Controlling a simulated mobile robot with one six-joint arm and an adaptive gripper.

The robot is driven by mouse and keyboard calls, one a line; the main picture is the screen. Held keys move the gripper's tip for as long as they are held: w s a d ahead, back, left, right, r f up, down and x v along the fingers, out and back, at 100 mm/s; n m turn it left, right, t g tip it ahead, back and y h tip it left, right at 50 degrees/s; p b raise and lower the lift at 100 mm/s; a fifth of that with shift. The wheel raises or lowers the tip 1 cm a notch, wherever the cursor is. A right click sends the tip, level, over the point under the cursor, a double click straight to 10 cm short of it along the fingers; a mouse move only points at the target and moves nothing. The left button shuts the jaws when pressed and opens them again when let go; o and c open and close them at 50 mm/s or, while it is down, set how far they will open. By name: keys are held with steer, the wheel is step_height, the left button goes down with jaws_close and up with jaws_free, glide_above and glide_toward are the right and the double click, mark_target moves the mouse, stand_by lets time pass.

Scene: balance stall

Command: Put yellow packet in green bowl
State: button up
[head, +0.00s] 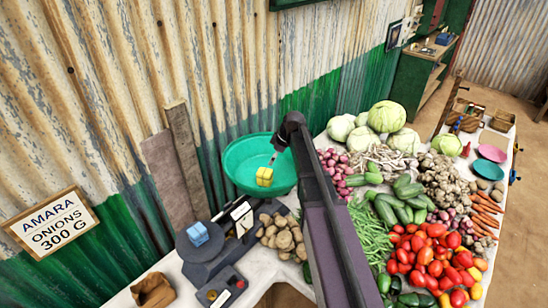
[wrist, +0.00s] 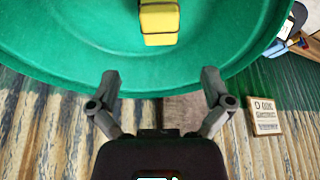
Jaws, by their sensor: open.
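The yellow packet (head: 264,177) shows inside the bowl's outline. In the wrist view the packet (wrist: 160,22) lies against the inside of the bowl (wrist: 75,62), cut off by the top edge. My gripper (head: 271,160) is over the bowl, just above the packet in the head view. In the wrist view my gripper (wrist: 160,76) has its fingers spread with nothing between them, and a gap shows between them and the packet.
A dark scale (head: 213,250) with a blue packet (head: 197,233) stands at the front left of the bowl. Potatoes (head: 282,236) lie in front, and vegetables cover the table to the right. The corrugated wall (head: 225,60) is close behind the bowl.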

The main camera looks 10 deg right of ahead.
stand_by(0.3)
steer(key=s+a+m, duration=0.1)
steer(key=s+m, duration=0.1)
steer(key=s, duration=0.2)
steer(key=s+a+m+h, duration=0.1)
steer(key=s, duration=0.4)
steer(key=s+a+f+m+g, duration=0.1)
steer(key=s+m, duration=0.1)
steer(key=s, duration=0.3)
steer(key=shift+s+m+h, duration=0.1)
steer(key=shift+m+h, duration=0.2)
steer(key=shift+h, duration=0.1)
steer(key=s+m+g+h, duration=0.1)
steer(key=s+m, duration=0.5)
steer(key=s, duration=0.7)
steer(key=shift+a+f+h, duration=0.2)
steer(key=shift+a+h, duration=0.05)
steer(key=shift+h, duration=0.35)
